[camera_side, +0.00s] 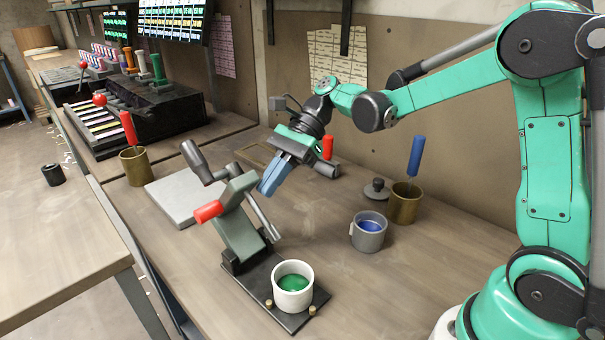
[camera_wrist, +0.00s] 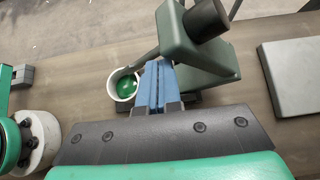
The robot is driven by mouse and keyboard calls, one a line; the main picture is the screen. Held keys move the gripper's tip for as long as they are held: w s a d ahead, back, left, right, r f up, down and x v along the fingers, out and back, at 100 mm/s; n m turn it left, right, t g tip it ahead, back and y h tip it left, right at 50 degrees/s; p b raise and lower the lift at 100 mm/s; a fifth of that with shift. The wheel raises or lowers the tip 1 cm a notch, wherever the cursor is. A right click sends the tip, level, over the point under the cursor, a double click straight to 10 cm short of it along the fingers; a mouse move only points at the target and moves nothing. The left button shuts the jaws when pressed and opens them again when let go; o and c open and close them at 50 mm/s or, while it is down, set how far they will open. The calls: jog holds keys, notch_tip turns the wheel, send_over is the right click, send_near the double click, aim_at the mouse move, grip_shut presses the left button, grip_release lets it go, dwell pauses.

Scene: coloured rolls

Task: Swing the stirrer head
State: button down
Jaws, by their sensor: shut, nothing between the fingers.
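The stirrer has a grey-green body (camera_side: 243,236) on a dark base plate (camera_side: 300,318). Its head (camera_side: 237,190) is tilted up, with a dark cylinder at the upper left and a grey rod (camera_side: 262,218) slanting down to the right. A red knob (camera_side: 208,211) sticks out at the left. A white cup (camera_side: 293,299) with green contents stands on the base's front end. My gripper (camera_side: 264,188) has blue fingers, shut and empty, just right of the head. In the wrist view its fingertips (camera_wrist: 158,64) lie between the cup (camera_wrist: 123,86) and the head (camera_wrist: 200,52); contact is unclear.
A grey pot (camera_side: 369,237) with blue contents, a dark lid (camera_side: 377,189) and a brass cup (camera_side: 404,207) with a blue-handled tool stand at the right. A pale slab (camera_side: 180,200) and another brass cup (camera_side: 134,170) lie left. The front right of the table is clear.

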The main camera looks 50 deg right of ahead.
jog(key=w+g, duration=0.1)
jog(key=w, duration=0.6)
jog(key=shift+f+m, duration=0.15)
jog(key=shift+m, duration=0.25)
jog(key=v, duration=0.5)
jog(key=s+f+n+t+h, duration=0.2)
jog(key=s+n+t+h, duration=0.2)
jog(key=s+n, duration=0.3)
jog(key=s+d+f+n+t+h, duration=0.1)
jog(key=s+n+t+h, duration=0.3)
jog(key=n, duration=0.7)
jog(key=shift+s+d+f+n+h, duration=0.15)
jog(key=shift+s+f+n+h, duration=0.25)
jog(key=shift+s+h, duration=1.3)
jog(key=shift+s+y, duration=0.6)
